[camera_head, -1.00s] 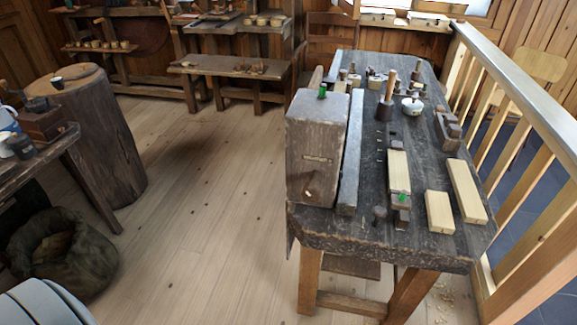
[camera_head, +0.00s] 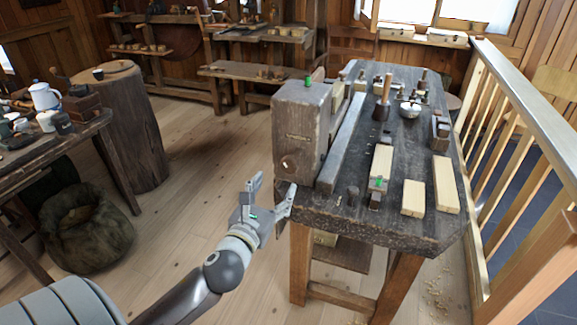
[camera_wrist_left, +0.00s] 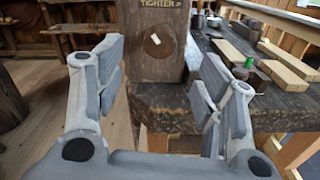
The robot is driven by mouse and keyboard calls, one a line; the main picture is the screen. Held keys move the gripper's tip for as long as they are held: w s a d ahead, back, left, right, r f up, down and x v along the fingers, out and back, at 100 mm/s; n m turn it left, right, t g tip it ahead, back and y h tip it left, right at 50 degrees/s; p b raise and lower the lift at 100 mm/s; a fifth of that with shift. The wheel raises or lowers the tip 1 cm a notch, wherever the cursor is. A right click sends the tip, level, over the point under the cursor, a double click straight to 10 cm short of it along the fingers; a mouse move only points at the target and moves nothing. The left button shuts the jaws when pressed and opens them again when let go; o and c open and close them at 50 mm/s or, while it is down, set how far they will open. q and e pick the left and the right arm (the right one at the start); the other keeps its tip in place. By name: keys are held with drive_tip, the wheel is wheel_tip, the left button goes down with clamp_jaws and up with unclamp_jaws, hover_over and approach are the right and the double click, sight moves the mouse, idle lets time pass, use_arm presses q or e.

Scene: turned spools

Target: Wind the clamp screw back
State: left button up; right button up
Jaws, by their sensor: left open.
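The clamp screw (camera_head: 289,162) shows as a round dark wooden knob with a pale mark, on the near face of a big wooden clamp block (camera_head: 297,112) at the bench's left end. In the left wrist view the screw (camera_wrist_left: 158,42) lies ahead, near the top middle, below a plate reading "TIGHTER". My left gripper (camera_head: 271,188) is open and empty, below and in front of the screw, apart from it. In the wrist view its fingers (camera_wrist_left: 157,80) stand spread to either side of the screw. My right gripper is not in view.
The workbench (camera_head: 330,222) carries wood blocks (camera_head: 413,197), a mallet (camera_head: 382,100) and small tools. A railing (camera_head: 515,100) runs along its right side. A side table (camera_head: 75,146), a stump (camera_head: 130,130) and a sack (camera_head: 85,235) stand left. The floor between is clear.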

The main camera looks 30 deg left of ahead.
sight(288, 166)
use_arm(q)
drive_tip(key=p+x, duration=0.1)
drive_tip(key=x, duration=0.9)
drive_tip(key=shift+w+d, duration=0.1)
drive_tip(key=shift+w, duration=0.2)
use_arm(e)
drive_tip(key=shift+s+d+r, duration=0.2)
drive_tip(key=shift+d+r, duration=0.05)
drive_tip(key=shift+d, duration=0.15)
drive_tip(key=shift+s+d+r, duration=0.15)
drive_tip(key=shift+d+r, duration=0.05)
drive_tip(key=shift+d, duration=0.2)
use_arm(q)
drive_tip(key=shift+c, duration=0.5)
drive_tip(key=c, duration=0.9)
drive_tip(key=shift+c, duration=0.2)
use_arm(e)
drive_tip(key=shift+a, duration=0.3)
use_arm(q)
drive_tip(key=shift+n, duration=0.3)
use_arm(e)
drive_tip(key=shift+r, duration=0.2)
